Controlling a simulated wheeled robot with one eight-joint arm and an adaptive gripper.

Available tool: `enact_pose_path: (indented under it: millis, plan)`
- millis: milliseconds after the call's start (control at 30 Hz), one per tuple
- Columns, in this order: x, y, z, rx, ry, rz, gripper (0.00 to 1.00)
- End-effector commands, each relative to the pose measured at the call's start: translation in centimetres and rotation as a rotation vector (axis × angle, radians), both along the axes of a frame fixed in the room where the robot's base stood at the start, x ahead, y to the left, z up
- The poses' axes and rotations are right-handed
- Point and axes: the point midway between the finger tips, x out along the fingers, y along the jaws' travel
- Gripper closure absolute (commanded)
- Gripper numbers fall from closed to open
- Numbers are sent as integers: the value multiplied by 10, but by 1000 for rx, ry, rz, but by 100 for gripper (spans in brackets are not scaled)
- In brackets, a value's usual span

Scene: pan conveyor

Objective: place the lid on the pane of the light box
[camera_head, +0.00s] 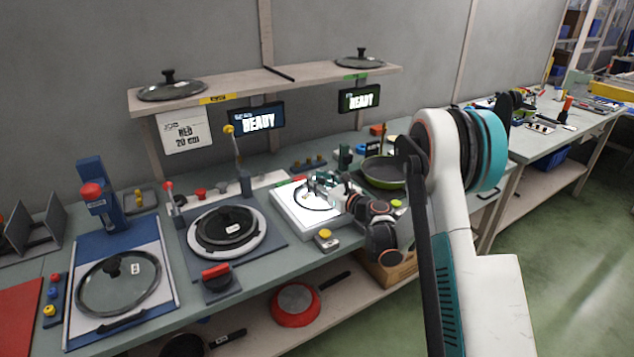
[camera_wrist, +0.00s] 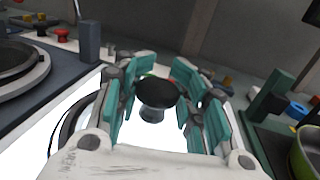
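The light box (camera_head: 288,215) is a white box with a brightly lit pane, at the middle of the bench. A glass lid with a dark rim (camera_head: 299,200) is over the pane; its rim also shows as a dark arc at left in the wrist view (camera_wrist: 66,130). I cannot tell whether the rim touches the pane. My gripper (camera_head: 318,184) is above the lid. In the wrist view, its teal fingers stand on both sides of the lid's black knob (camera_wrist: 155,96), with almost no gap, and look shut on it. My fingers hide part of the lid.
A burner with a lidded round pan (camera_head: 228,228) is left of the light box, and a glass lid (camera_head: 118,283) lies on a blue-edged board further left. A green pan (camera_head: 383,172) is at right. The shelf (camera_head: 280,82) holds two more lids. A yellow button (camera_head: 326,238) is in front.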

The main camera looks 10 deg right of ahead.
Motion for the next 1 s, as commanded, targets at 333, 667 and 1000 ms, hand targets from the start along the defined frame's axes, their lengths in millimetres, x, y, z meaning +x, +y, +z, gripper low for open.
enact_pose_path:
  millis: [333, 667, 1000]
  plan:
    - [0, 0, 1, 0, 0, 0, 49]
    - [-33, -20, 3, 0, 0, -3, 49]
    - [-89, -50, 3, 0, 0, -1, 49]
